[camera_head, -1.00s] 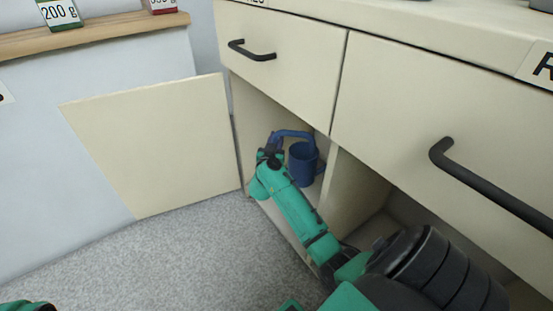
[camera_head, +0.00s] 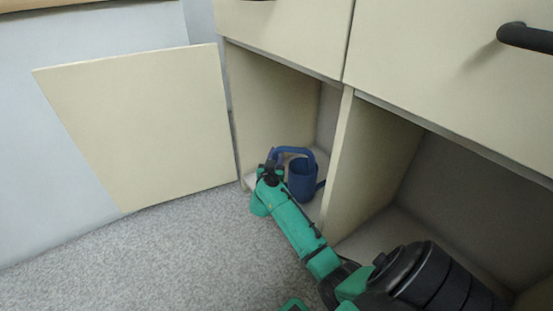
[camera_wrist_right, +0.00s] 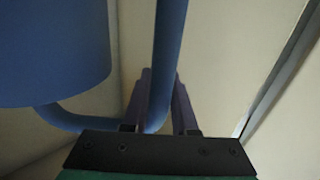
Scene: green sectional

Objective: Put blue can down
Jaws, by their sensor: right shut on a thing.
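The blue can (camera_head: 302,182) has a round body and a looping handle. It is upright inside the left open cabinet compartment, low over its pale floor (camera_head: 258,183). I cannot tell whether its base touches that floor. My right gripper (camera_head: 271,162) is shut on the handle, to the left of the can's body. In the right wrist view the can's body (camera_wrist_right: 50,50) fills the upper left, and the handle passes by the fingers of my right gripper (camera_wrist_right: 160,98). My left gripper is not in view.
An open cabinet door (camera_head: 140,130) stands to the left of the compartment. A divider panel (camera_head: 338,165) separates it from an empty compartment (camera_head: 430,190) on the right. Drawers (camera_head: 285,35) are above. Grey carpet (camera_head: 170,255) lies in front.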

